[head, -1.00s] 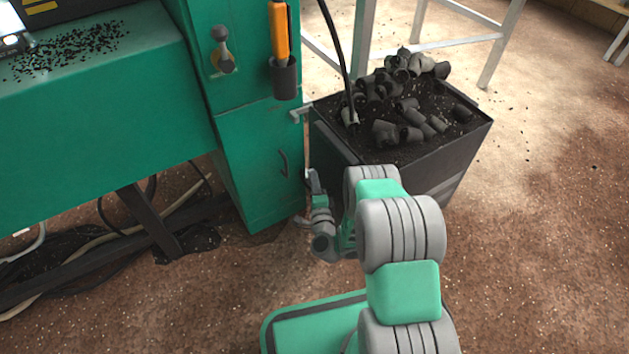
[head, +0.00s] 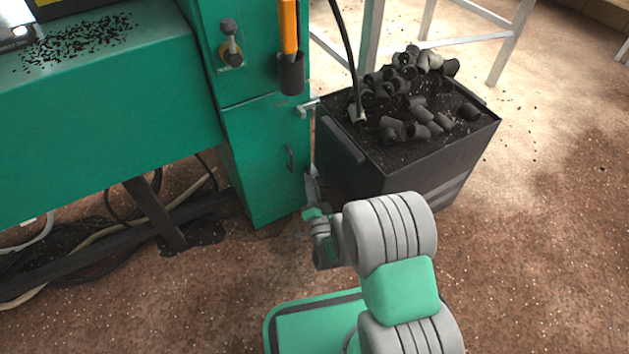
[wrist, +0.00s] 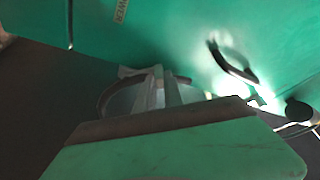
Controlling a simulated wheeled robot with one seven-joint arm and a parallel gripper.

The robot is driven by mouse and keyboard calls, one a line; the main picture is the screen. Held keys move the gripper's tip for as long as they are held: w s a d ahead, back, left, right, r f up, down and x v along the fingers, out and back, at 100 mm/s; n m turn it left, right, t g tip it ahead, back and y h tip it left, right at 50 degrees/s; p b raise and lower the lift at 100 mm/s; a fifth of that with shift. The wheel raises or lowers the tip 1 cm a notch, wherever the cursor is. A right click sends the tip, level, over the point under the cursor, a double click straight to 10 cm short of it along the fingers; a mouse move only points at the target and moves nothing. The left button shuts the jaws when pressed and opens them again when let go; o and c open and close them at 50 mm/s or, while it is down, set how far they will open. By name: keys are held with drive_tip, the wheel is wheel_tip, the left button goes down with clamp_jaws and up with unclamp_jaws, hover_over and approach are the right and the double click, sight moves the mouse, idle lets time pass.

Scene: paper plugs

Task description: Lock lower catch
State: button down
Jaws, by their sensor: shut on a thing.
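The green cabinet door (head: 266,165) is closed against its frame, with a dark handle (head: 291,157) on it; the handle also shows in the wrist view (wrist: 232,65). My gripper (head: 311,178) is low at the door's right edge, beside the black bin. In the wrist view, my gripper (wrist: 157,88) is shut on a pale metal piece, which appears to be the lower catch (wrist: 158,77). My fingers and palm hide most of it, so its exact position cannot be told. An upper catch (head: 308,107) sticks out from the cabinet edge above.
The black bin (head: 440,165) of dark pipe pieces stands close to the right of my gripper. A black hose (head: 345,45) hangs into it. An orange-handled tool (head: 289,27) sits in a holder above. Cables lie under the machine.

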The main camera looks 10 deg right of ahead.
drive_tip(key=shift+s+a+f+n+t+y, duration=0.15)
drive_tip(key=shift+f+n+y, duration=0.85)
drive_tip(key=shift+n, duration=1.35)
drive_tip(key=shift+w+a+f+n+t+y, duration=0.1)
drive_tip(key=shift+a+f+n+y, duration=0.3)
drive_tip(key=shift+n+y, duration=1.45)
drive_tip(key=shift+s+a+f+n+t+y, duration=0.1)
drive_tip(key=shift+f+n+y, duration=0.7)
drive_tip(key=shift+n, duration=2)
drive_tip(key=shift+d+f, duration=0.1)
drive_tip(key=shift+f, duration=0.1)
drive_tip(key=c, duration=1.4)
unclamp_jaws()
drive_tip(key=shift+c, duration=0.2)
drive_tip(key=p+v, duration=0.1)
drive_tip(key=v, duration=0.7)
drive_tip(key=shift+r, duration=0.1)
